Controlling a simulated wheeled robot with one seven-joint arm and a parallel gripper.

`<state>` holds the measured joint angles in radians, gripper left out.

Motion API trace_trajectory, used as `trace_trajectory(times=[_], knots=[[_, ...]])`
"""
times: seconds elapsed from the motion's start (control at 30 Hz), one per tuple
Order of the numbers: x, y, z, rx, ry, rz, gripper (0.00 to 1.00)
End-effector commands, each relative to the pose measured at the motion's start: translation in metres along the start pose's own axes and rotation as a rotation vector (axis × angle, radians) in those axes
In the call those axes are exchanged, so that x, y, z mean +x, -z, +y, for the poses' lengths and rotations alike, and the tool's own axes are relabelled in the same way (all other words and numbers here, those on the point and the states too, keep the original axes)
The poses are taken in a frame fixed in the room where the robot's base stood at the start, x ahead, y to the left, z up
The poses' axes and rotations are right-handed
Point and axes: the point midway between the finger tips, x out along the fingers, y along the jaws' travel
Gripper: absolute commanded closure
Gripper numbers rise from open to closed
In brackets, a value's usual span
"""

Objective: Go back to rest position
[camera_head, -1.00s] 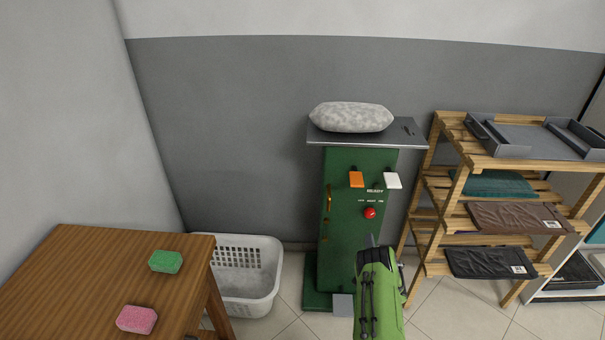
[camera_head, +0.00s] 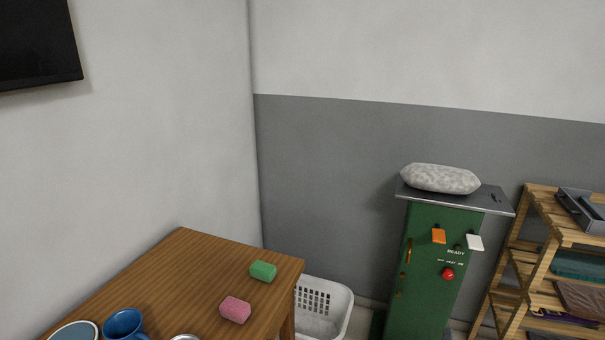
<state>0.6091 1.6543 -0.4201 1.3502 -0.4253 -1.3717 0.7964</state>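No gripper or arm of mine shows in the head camera view now. The green machine (camera_head: 428,290) stands against the grey wall at the right, with an orange switch (camera_head: 439,236), a white switch (camera_head: 475,242) and a red button (camera_head: 448,273) on its front. A grey speckled cushion (camera_head: 440,179) lies on its flat top.
A wooden table (camera_head: 190,275) at the lower left bears a green sponge (camera_head: 263,271), a pink sponge (camera_head: 235,310) and a blue mug (camera_head: 124,324). A white basket (camera_head: 338,311) stands between table and machine. A wooden rack (camera_head: 541,205) is at the right. A dark screen (camera_head: 36,42) hangs upper left.

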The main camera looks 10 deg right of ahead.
Motion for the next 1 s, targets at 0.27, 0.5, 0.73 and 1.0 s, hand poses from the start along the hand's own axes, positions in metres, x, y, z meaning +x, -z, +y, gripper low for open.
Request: trace_trajectory(times=[0.27,0.5,0.73,1.0], knots=[[0.021,0.021,-0.043,-0.047,-0.023,-0.031,0.31],[0.037,0.044,-0.102,-0.105,-0.057,-0.084,0.31],[0.037,0.073,-0.197,-0.188,-0.098,-0.187,0.31],[-0.052,0.106,-0.371,-0.360,-0.112,-0.459,0.31]])
